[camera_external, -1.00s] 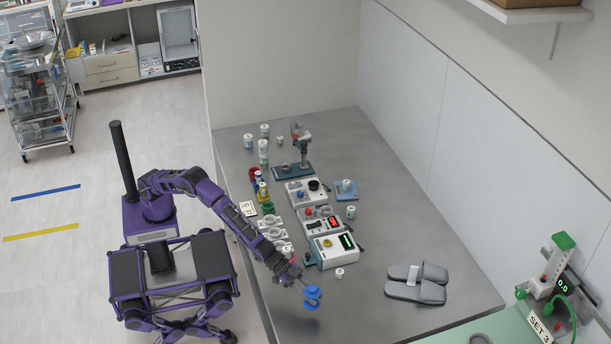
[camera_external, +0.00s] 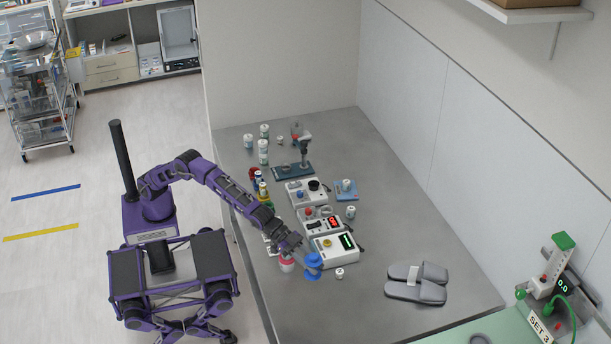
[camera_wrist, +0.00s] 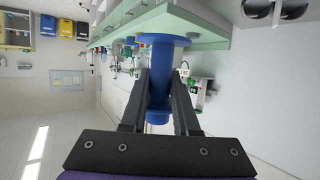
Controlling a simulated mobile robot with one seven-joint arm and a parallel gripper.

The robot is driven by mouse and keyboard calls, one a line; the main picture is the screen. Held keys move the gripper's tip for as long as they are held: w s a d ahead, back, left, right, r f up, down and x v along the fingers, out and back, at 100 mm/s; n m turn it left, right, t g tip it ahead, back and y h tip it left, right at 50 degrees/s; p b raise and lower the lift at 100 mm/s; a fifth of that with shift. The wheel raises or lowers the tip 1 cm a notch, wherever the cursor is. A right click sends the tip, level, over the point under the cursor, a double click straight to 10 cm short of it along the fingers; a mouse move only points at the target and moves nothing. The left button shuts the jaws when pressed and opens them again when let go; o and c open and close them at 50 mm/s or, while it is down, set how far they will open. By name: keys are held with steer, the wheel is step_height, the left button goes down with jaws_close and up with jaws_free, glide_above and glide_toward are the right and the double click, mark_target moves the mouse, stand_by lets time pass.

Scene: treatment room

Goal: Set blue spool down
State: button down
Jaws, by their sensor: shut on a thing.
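The blue spool (camera_external: 313,268) is at the end of my arm in the external view, just in front of the white box with the green display. In the wrist view the blue spool (camera_wrist: 158,85) is clasped around its narrow middle, a wide flange beyond the fingers.
A red-and-white spool (camera_external: 287,263) stands close to the left. The white box (camera_external: 333,249) is just behind. A small white spool (camera_external: 339,273) is to the right, with grey slippers (camera_external: 416,284) further right. The table front is bare.

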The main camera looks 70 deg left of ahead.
steer(key=w+a+n+t+y, duration=0.2)
steer(key=w+a+n+y, duration=0.1)
steer(key=w+a, duration=1.1)
steer(key=w+a+n+t+y, duration=0.2)
steer(key=w+a, duration=0.8)
steer(key=a, duration=0.8)
steer(key=w+a+n+t+y+p, duration=0.1)
steer(key=w+a+n+y, duration=0.2)
steer(key=a, duration=1.5)
steer(key=w+a+n+t+y, duration=0.1)
steer(key=w+a+n+y, duration=0.2)
steer(key=a, duration=1.5)
steer(key=s+a+n+g+y, duration=0.1)
steer(key=s+a+n+y, duration=0.3)
steer(key=a, duration=1.1)
steer(key=s+a+y, duration=0.2)
steer(key=s+a, duration=0.4)
steer(key=a, duration=0.9)
steer(key=s+a+f+n+g+y+p, duration=0.1)
steer(key=s+a+n+g+y, duration=0.3)
steer(key=s+a, duration=1.75)
steer(key=shift+n+t, duration=0.4)
steer(key=shift+n, duration=0.3)
steer(key=f, duration=1)
steer(key=w+f, duration=0.1)
steer(key=f, duration=0.5)
steer(key=shift+w+a, duration=0.1)
steer(key=shift+a, duration=0.1)
steer(key=shift+f+b, duration=0.35)
steer(key=shift+f, duration=1.95)
